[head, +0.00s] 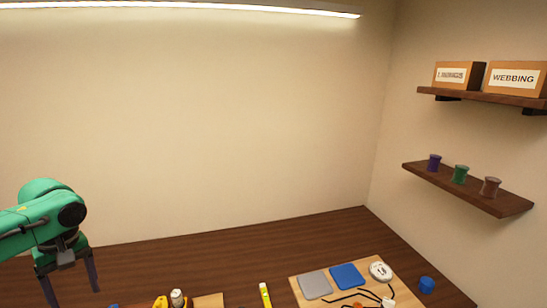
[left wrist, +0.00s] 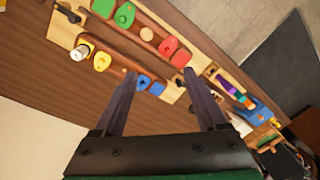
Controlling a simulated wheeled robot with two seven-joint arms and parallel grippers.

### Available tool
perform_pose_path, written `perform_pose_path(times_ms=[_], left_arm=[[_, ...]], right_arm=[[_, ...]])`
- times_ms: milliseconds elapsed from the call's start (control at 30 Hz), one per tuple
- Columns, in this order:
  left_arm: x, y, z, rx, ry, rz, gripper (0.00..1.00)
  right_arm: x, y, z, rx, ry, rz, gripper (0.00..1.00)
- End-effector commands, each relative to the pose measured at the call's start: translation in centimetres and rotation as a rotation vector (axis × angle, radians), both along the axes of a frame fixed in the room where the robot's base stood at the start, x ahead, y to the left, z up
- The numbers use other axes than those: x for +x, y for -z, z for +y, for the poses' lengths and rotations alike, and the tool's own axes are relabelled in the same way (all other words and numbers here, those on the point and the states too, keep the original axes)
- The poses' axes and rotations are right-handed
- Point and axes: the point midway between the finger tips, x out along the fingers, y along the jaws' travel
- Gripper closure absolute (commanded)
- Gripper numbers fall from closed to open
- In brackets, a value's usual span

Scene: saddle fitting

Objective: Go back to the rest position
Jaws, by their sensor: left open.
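My left gripper (head: 68,284) is at the lower left of the head view, under my green arm, with its two dark fingers apart and nothing between them. In the left wrist view the open fingers (left wrist: 160,76) reach over a wooden table with a rack of coloured pieces beyond them. My right gripper is not in view.
In the wrist view, a green piece (left wrist: 125,15), a red piece (left wrist: 168,46) and a yellow piece (left wrist: 102,61) sit on wooden boards. The head view shows a yellow tool (head: 265,294), a blue pad (head: 347,276), a grey pad (head: 314,285) and wall shelves (head: 468,190) at right.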

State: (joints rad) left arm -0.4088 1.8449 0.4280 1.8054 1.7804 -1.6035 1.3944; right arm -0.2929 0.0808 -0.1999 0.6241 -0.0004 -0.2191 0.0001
Motion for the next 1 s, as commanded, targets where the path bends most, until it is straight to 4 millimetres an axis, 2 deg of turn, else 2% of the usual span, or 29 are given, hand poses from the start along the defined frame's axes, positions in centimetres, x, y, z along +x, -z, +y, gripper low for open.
perform_pose_path(times_ms=[33,133,233,300,367,400,500,600,800,933,1000], left_arm=[[-1.0,2.3,0.5,-0.011,0.043,0.016,0.26],[-3.1,7.2,1.3,-0.016,0.178,0.042,0.26],[-5.9,13.5,0.4,-0.039,0.369,0.061,0.26],[-7.8,17.7,-1.7,-0.060,0.534,0.051,0.26],[-9.1,20.6,-4.3,-0.075,0.675,0.024,0.26],[-9.8,22.0,-6.2,-0.081,0.762,-0.001,0.26],[-10.6,23.8,-10.7,-0.077,0.936,-0.073,0.26],[-10.8,24.0,-14.3,-0.056,1.054,-0.145,0.26],[-10.5,22.1,-19.1,0.013,1.186,-0.263,0.26],[-10.2,20.1,-20.8,0.071,1.227,-0.319,0.26],[-9.8,25.0,-20.6,0.064,1.234,-0.291,0.26]], right_arm=[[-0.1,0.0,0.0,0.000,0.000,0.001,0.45],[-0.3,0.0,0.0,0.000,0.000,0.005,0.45],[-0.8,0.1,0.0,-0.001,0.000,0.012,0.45],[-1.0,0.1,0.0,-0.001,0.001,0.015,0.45],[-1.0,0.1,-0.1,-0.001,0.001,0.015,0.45],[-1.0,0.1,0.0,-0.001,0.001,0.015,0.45],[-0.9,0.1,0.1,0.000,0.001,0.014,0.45],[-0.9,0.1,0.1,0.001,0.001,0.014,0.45],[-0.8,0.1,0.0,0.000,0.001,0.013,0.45],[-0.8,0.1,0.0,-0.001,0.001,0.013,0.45],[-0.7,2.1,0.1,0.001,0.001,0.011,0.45]])
